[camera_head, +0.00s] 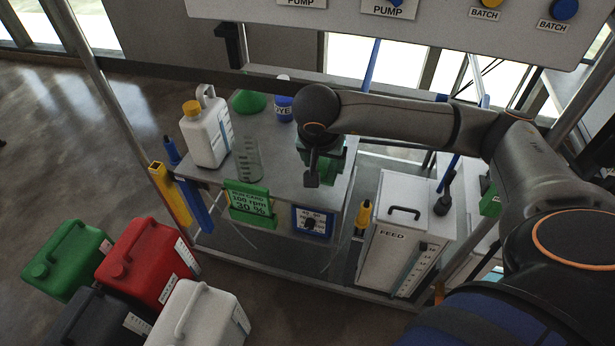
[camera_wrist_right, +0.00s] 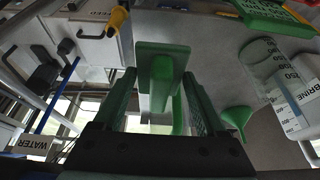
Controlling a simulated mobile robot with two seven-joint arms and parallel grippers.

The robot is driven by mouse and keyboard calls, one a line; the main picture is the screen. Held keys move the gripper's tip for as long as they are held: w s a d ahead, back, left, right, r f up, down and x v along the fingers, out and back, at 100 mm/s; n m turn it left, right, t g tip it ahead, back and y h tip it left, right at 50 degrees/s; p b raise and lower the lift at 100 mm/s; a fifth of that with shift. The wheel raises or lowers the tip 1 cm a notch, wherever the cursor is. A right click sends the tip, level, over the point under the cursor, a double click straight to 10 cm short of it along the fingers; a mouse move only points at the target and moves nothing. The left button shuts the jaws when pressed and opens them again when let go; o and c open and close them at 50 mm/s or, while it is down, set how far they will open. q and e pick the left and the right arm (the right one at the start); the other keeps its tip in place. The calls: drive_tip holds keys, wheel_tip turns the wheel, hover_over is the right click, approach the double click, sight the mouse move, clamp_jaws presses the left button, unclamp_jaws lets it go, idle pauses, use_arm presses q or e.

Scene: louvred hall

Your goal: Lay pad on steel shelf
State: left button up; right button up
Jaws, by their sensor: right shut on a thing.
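My right gripper (camera_head: 322,160) is over the right part of the steel shelf (camera_head: 278,150), pointing down. It is shut on the green pad (camera_wrist_right: 162,50), whose flat plate and upright stem show between the green ribbed fingers in the right wrist view (camera_wrist_right: 160,85). In the head view the wrist and fingers largely hide the pad, and I cannot tell whether it touches the shelf. The shelf is a grey metal top with bare space in its middle. My left gripper is not in view.
On the shelf stand a white yellow-capped bottle (camera_head: 206,132), a clear beaker (camera_head: 246,160), a green funnel (camera_head: 249,101) and a blue-lidded dye jar (camera_head: 284,108). A green sign (camera_head: 250,203) hangs at the front edge. A white feed box (camera_head: 400,248) stands to the right.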

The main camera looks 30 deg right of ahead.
hover_over(307, 190)
wheel_tip(307, 190, down, 5)
drive_tip(key=shift+s+d+r, duration=0.1)
drive_tip(key=shift+s, duration=0.05)
drive_tip(key=shift+f, duration=1.9)
drive_tip(key=o, duration=1.1)
drive_tip(key=shift+r+p, duration=0.1)
drive_tip(key=shift+p, duration=0.25)
